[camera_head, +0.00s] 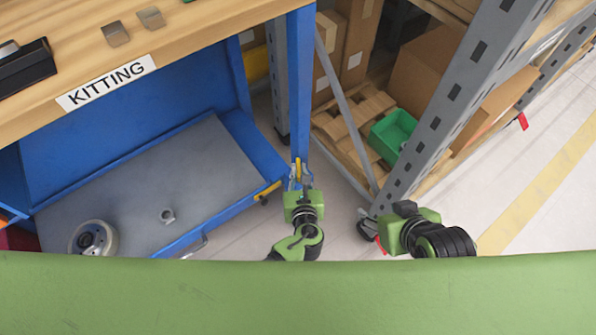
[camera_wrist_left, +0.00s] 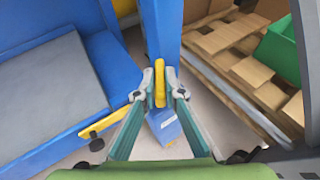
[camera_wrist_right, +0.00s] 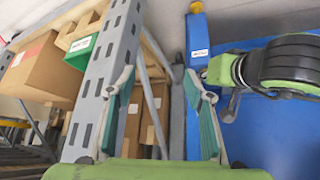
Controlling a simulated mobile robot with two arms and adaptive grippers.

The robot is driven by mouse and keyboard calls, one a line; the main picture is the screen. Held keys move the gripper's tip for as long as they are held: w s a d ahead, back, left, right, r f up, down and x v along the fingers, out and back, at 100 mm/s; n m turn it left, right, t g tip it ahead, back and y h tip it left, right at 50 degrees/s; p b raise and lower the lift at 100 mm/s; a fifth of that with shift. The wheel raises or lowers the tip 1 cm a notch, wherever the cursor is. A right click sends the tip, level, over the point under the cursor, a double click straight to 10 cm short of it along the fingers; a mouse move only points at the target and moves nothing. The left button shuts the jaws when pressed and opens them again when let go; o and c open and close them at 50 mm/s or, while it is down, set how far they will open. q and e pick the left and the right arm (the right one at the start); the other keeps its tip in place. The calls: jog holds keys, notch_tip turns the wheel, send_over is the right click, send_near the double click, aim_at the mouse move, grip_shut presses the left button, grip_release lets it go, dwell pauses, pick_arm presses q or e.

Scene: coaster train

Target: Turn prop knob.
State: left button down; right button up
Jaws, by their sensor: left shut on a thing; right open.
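The yellow prop knob (camera_wrist_left: 159,87) is upright at the front of the blue post in the left wrist view. It is small in the head view (camera_head: 298,171). My left gripper (camera_wrist_left: 160,84) is shut on it, with one fingertip on each side. In the head view my left gripper (camera_head: 299,178) is at the lower part of the blue post (camera_head: 300,90). My right gripper (camera_wrist_right: 160,90) is open and empty. In the head view it is to the right of the left one, by the foot of the grey rack upright, with its fingers (camera_head: 366,224) partly hidden.
The grey rack upright (camera_head: 450,100) stands at right, with a green bin (camera_head: 392,134) behind. Floor shows at far right.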

pick_arm(q)
jog(key=shift+n+y, duration=0.8)
jog(key=shift+y, duration=0.1)
pick_arm(e)
jog(key=shift+t+y, duration=0.3)
jog(key=shift+t, duration=0.6)
jog(key=shift+w+a+r, duration=0.3)
jog(key=shift+w+r, duration=0.2)
jog(key=shift+w, duration=0.35)
jog(key=shift+w+a+r, duration=0.25)
jog(key=shift+w+r, duration=0.25)
jog(key=shift+w, duration=0.35)
pick_arm(q)
jog(key=c, duration=2.1)
grip_release()
jog(key=shift+c, duration=0.2)
jog(key=v, duration=1.2)
jog(key=shift+r, duration=0.1)
